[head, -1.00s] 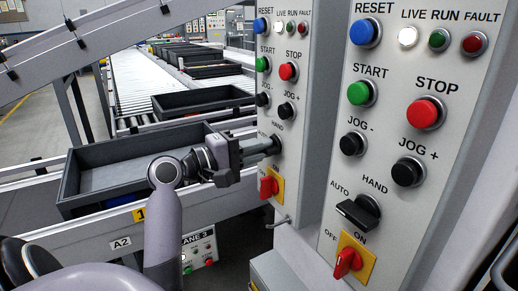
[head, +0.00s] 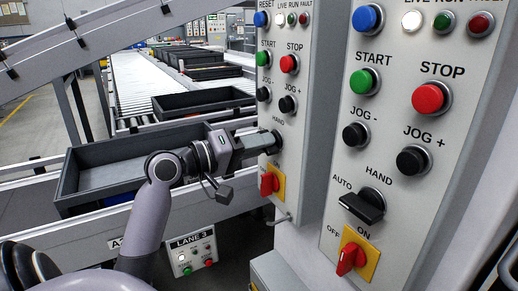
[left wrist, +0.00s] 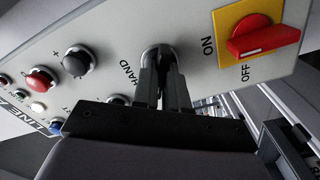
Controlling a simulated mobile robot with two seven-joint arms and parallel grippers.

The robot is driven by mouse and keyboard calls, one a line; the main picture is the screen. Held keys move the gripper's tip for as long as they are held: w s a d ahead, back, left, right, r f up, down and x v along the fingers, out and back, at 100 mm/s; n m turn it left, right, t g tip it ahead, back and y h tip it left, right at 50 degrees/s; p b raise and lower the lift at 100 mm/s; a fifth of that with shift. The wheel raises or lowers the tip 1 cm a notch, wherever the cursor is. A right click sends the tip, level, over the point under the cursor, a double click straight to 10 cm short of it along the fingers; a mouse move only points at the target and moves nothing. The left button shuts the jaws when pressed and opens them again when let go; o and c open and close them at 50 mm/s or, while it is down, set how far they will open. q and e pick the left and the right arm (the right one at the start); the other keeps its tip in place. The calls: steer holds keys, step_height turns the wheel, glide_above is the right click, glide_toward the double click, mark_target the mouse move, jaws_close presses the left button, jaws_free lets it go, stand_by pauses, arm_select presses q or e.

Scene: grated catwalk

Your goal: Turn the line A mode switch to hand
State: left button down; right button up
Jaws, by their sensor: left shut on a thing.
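The mode switch (left wrist: 157,54) is a dark knob on the farther grey panel (head: 306,80), with the word HAND beside it. In the left wrist view it is mostly hidden between my fingers. My left gripper (head: 268,143) is shut on it; it also shows in the left wrist view (left wrist: 161,78). In the head view the gripper covers the knob, so its pointing direction cannot be made out. My right gripper is not in view.
A red on/off switch (head: 267,184) on yellow sits just below the held knob. The nearer panel (head: 400,110) carries a similar black mode switch (head: 363,206). A grey tray (head: 85,185) on the conveyor lies behind my left arm. A LANE 3 box (head: 193,252) hangs below.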

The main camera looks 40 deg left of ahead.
arm_select(q)
steer(key=shift+m+b, duration=2.5)
steer(key=shift+m, duration=3.2)
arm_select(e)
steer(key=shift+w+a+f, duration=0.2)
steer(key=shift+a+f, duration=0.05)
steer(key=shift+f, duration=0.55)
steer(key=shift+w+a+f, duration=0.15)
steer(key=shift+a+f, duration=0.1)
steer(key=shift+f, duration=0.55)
arm_select(q)
steer(key=shift+r, duration=0.15)
steer(key=c, duration=1.2)
jaws_free()
steer(key=shift+o, duration=0.2)
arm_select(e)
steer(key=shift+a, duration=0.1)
arm_select(q)
steer(key=shift+s, duration=0.1)
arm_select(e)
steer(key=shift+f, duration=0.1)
arm_select(q)
steer(key=b+v, duration=0.1)
steer(key=v, duration=0.6)
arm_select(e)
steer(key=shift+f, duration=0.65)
